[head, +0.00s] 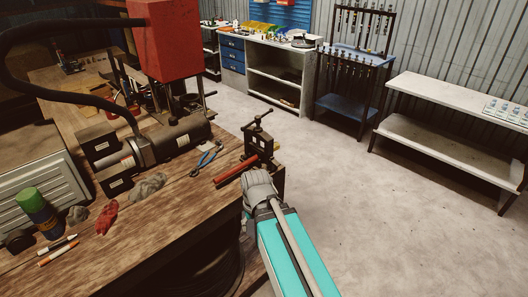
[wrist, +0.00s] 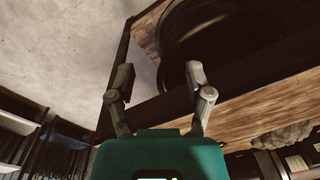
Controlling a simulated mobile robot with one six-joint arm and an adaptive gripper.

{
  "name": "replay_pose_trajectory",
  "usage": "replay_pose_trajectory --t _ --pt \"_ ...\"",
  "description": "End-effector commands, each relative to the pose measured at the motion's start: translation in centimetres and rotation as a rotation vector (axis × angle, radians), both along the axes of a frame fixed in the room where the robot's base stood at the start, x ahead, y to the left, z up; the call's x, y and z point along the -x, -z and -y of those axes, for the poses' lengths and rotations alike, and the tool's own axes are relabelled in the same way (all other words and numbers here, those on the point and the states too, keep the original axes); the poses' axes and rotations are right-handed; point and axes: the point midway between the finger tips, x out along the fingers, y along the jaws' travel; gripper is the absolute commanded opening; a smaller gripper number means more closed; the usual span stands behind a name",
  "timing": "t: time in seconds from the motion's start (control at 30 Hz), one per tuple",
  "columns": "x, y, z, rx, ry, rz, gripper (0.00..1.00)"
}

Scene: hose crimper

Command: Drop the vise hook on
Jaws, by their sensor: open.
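The dark vise (head: 257,146) stands at the near right corner of the wooden bench, with a T-handle (head: 257,119) on top. A red bar or pipe (head: 237,170) extends from it to the lower left. I cannot make out the vise's hook as a separate part, or tell whether it is on or off. My arm's wrist is in front of the vise's base in the head view, and the fingers are hidden there. In the wrist view my gripper (wrist: 159,84) is open, its two fingers wide apart with nothing between them. The vise is not identifiable in that view.
The wooden bench (head: 180,222) carries a red-topped machine (head: 165,40), blue-handled pliers (head: 208,158), a green-topped can (head: 38,212) and rags. A dark coil (wrist: 215,35) shows beyond the fingers in the wrist view. The concrete floor (head: 375,220) at the right is clear.

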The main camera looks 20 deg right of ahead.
Motion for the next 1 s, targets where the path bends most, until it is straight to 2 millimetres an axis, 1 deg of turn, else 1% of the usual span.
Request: replay_pose_trajectory --t 0.03,0.17,0.3,0.47,0.57,0.77,0.87,0.97,1.0 --pt "-0.4 0.7 0.2 -0.026 0.039 0.007 0.69" --pt "-1.7 1.9 0.4 -0.135 0.190 0.034 0.69" --pt "-3.6 3.2 1.0 -0.300 0.414 0.062 0.69" --pt "-6.1 3.8 2.4 -0.519 0.697 0.074 0.69" --pt "-7.6 3.9 3.6 -0.661 0.871 0.069 0.69" --pt "-10.4 3.4 7.2 -0.965 1.207 0.024 0.69" --pt "-11.5 3.0 9.5 -1.127 1.364 -0.018 0.69" --pt "-12.4 2.4 12.2 -1.296 1.510 -0.074 0.69" --pt "-12.8 2.2 13.4 -1.366 1.567 -0.100 0.69"
